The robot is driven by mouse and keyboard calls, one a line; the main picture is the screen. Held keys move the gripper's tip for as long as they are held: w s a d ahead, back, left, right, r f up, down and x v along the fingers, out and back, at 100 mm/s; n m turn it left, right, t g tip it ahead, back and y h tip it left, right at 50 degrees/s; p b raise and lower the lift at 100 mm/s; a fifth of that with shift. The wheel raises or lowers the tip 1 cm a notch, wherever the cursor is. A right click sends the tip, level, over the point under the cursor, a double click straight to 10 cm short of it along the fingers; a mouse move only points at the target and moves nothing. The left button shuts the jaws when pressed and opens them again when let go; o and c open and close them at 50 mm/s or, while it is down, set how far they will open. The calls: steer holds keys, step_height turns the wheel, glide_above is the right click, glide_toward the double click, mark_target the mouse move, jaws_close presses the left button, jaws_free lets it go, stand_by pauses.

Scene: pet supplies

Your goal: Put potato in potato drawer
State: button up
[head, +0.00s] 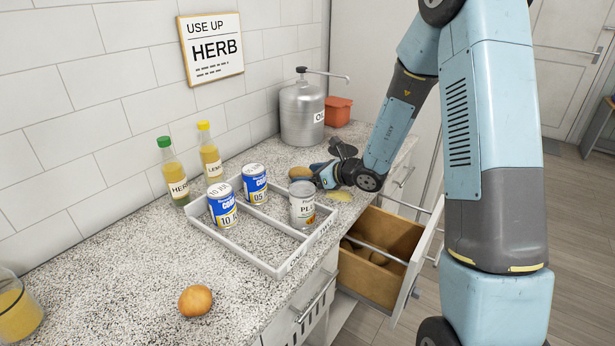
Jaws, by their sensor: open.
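A brown potato-like item (300,173) sits on the counter behind the tray, right by my gripper (316,172). My gripper is open, low over the counter, and its fingers are small and partly hidden by the wrist, so I cannot tell whether they touch the item. The open drawer (372,289) is wooden inside, below the counter edge and to the right of the tray. It has a divider bar and a few brown potatoes (379,258) in it. A round golden-brown onion or potato (195,300) lies alone on the front counter.
A white divided tray (235,249) holds two blue-and-white cans (222,205) and a grey can (302,207). Behind are two bottles (173,172), a metal dispenser (302,112) and an orange container (338,111). A glass (17,307) stands front left.

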steer(key=v, duration=1)
steer(key=shift+s+d+r, duration=0.15)
steer(key=shift+s, duration=0.05)
